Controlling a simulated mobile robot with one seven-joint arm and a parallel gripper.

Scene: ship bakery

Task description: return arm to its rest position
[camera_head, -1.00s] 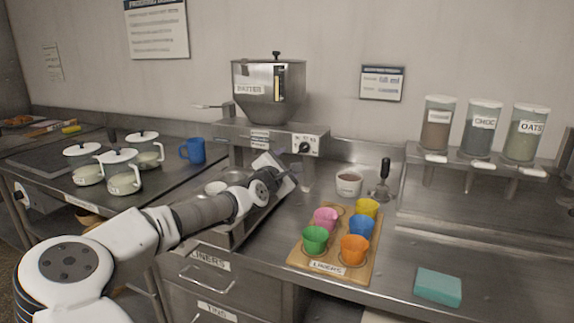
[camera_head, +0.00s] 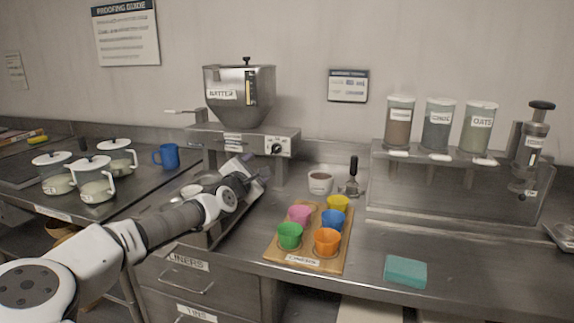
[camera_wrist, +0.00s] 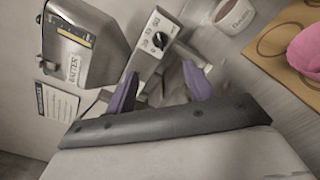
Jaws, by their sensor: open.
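My arm reaches from the lower left over the counter. My gripper (camera_head: 256,168) is in front of the batter dispenser (camera_head: 239,97), at the height of its base. In the wrist view my gripper (camera_wrist: 160,88) shows two purple fingertips spread apart with nothing between them. The dispenser's hopper (camera_wrist: 85,45) and dial panel (camera_wrist: 157,35) lie beyond the fingers in that view. Whether the gripper touches the dispenser cannot be told.
A wooden board (camera_head: 268,252) with several coloured liner cups stands right of my arm. Behind it are a small white cup (camera_head: 320,182) and a scoop (camera_head: 352,178). Lidded pots and a blue mug (camera_head: 167,156) stand left. A teal sponge (camera_head: 405,271) lies on otherwise clear counter at right.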

